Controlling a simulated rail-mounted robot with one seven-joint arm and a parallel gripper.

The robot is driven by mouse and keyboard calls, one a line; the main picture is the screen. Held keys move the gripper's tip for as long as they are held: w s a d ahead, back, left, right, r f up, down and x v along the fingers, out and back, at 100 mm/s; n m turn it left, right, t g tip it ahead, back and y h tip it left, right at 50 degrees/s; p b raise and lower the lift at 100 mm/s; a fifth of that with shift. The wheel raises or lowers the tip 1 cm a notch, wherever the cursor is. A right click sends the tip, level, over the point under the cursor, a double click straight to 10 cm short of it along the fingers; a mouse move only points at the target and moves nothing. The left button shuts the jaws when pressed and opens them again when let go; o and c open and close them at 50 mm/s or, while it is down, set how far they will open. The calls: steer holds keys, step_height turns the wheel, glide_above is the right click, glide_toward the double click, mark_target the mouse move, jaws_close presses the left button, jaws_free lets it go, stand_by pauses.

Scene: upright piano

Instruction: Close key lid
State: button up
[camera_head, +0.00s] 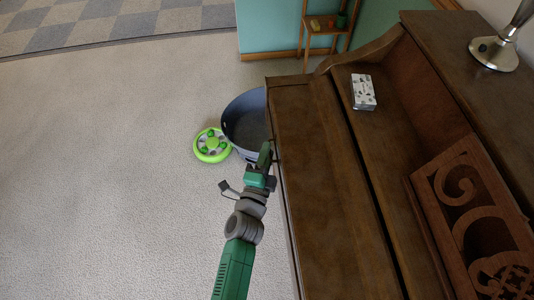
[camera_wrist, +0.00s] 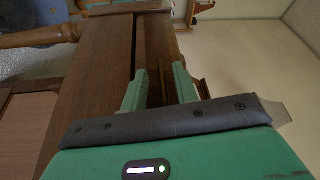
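The brown key lid (camera_head: 325,180) of the piano lies flat in the head view. No keys show, and a dark gap runs along its right side. My gripper (camera_head: 265,153) is at the lid's left, front edge, near the far end. Whether it touches the lid is hard to tell. In the wrist view my gripper (camera_wrist: 160,88) has its two green fingers apart, with a thin brown edge of wood visible between them. The wood of the piano (camera_wrist: 95,75) fills the left of that view.
A dark round tub (camera_head: 245,120) and a green round toy (camera_head: 212,145) are on the carpet beside my gripper. A small patterned box (camera_head: 363,91) rests on the piano shelf. A carved music stand (camera_head: 475,215) and a lamp (camera_head: 495,50) are at right. Carpet at left is clear.

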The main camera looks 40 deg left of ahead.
steer(key=v, duration=0.7)
steer(key=shift+s+d+p, duration=0.2)
steer(key=shift+s+p, duration=0.2)
